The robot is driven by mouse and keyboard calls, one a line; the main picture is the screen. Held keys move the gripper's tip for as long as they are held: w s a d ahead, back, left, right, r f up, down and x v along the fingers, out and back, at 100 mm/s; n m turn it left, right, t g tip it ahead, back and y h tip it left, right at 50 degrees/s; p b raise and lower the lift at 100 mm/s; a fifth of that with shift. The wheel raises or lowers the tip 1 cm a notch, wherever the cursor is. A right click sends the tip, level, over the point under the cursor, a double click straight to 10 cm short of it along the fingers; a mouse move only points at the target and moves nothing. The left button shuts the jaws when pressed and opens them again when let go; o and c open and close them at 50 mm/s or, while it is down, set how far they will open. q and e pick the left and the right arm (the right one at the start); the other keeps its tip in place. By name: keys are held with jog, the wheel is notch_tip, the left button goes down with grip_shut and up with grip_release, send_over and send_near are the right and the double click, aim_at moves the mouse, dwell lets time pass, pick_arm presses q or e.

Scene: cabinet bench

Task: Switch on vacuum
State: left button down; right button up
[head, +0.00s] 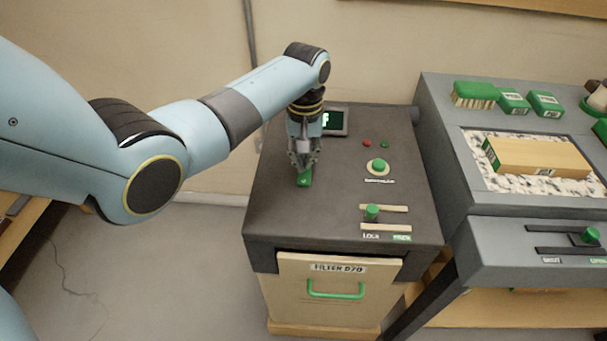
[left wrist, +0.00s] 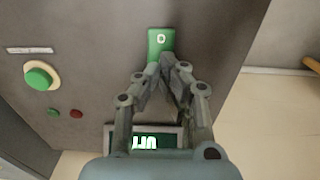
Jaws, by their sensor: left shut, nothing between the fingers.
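The vacuum unit is a dark grey cabinet (head: 270,215) in the middle of the head view. A green rocker switch (head: 304,180) sits on its top; in the left wrist view the green switch (left wrist: 160,40) shows a light round mark at its far end. My left gripper (head: 304,168) points down at the switch, its fingers shut with nothing between them. In the left wrist view the fingertips (left wrist: 166,68) are at the switch's near end; whether they touch it I cannot tell. A small display (head: 335,121) with lit green characters stands behind the gripper, partly hidden. My right gripper is out of view.
The cabinet top also has a round green button (head: 378,166), small red (head: 367,143) and green lamps, and a green slider knob (head: 372,212). A drawer with a green handle (head: 336,290) is below.

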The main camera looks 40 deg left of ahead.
pick_arm(q)
jog(key=shift+f+b, duration=0.5)
jog(key=shift+f, duration=0.4)
jog(key=shift+s, duration=0.1)
dwell(0.3)
notch_tip(320, 180, up, 7)
jog(key=p, duration=0.8)
dwell(0.4)
